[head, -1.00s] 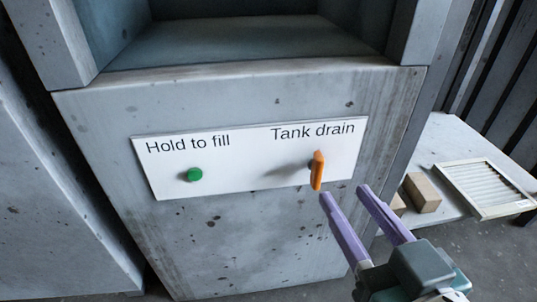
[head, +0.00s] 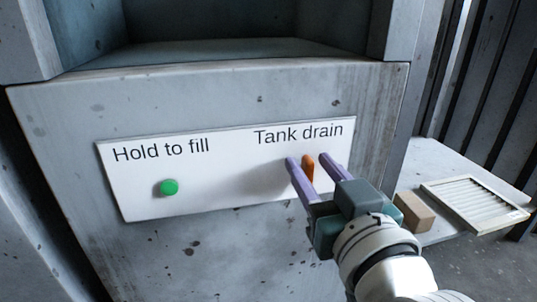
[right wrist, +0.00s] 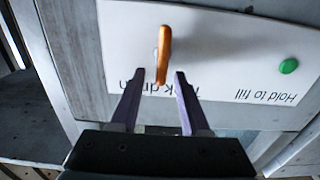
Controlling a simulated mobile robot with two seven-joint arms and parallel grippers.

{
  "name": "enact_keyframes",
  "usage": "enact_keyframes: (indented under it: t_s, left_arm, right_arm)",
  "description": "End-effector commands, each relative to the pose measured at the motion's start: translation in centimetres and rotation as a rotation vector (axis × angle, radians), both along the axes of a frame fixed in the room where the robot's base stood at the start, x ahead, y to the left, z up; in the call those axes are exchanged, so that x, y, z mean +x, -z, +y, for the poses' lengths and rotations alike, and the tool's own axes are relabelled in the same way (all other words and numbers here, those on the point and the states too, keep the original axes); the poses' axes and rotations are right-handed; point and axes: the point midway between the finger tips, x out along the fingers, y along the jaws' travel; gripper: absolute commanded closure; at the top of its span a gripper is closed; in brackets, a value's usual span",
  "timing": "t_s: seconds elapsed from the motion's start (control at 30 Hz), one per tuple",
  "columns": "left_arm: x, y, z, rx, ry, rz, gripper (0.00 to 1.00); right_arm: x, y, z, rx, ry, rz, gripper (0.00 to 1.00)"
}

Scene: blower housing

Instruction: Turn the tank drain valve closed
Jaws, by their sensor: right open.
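The tank drain valve is an orange lever handle (head: 308,167) on the white label panel (head: 232,190), under the words "Tank drain". It stands roughly upright. My right gripper (head: 308,159) is open, with one purple finger on each side of the handle in the head view. In the right wrist view, the orange handle (right wrist: 164,52) reaches between the open fingertips (right wrist: 159,74) and sticks out beyond them. I cannot tell whether either finger touches it. My left gripper is not in view.
A green "Hold to fill" button (head: 169,187) sits left on the same panel; it also shows in the right wrist view (right wrist: 288,66). An open recess (head: 240,50) lies above. At right, a cardboard-coloured block (head: 414,212) and a slatted vent panel (head: 474,202) lie on a grey surface.

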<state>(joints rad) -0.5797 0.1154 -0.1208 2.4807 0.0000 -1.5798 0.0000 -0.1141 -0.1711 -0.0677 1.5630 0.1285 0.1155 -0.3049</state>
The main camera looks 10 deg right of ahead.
Motion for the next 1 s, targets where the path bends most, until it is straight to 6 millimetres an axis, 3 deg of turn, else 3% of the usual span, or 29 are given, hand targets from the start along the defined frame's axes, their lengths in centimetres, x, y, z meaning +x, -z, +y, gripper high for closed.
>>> enact_keyframes:
  t_s: [0.2, 0.6, 1.0]
  left_arm:
    - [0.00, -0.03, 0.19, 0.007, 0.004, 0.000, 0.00]
    - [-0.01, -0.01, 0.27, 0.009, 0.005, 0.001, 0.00]
    - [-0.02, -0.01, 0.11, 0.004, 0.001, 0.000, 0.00]
  right_arm:
    - [0.00, -0.03, 0.00, 0.000, 0.000, 0.001, 0.56]
    - [-0.02, -0.01, 0.00, -0.001, 0.000, 0.000, 1.00]
    - [-0.03, 0.00, -0.01, 0.000, 0.000, 0.001, 1.00]
